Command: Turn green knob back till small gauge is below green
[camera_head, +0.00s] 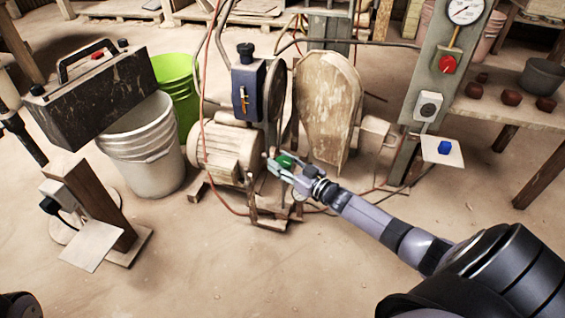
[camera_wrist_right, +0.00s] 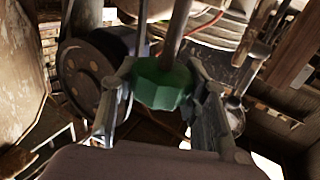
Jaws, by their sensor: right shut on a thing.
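The green knob (camera_head: 285,160) sits low on the machine, in front of the motor and below the blue box. In the right wrist view it is a faceted green knob (camera_wrist_right: 163,84) on a metal rod. My right gripper (camera_head: 279,164) is shut on it, one finger on each side; the fingers also show in the wrist view (camera_wrist_right: 160,95). I cannot make out a small gauge face or its green band. A small round part (camera_head: 298,196) hangs just below the gripper, too small to read.
A large white dial (camera_head: 465,11) and a red knob (camera_head: 447,64) are on the post at right. A blue button (camera_head: 444,148) on a white plate sits below.

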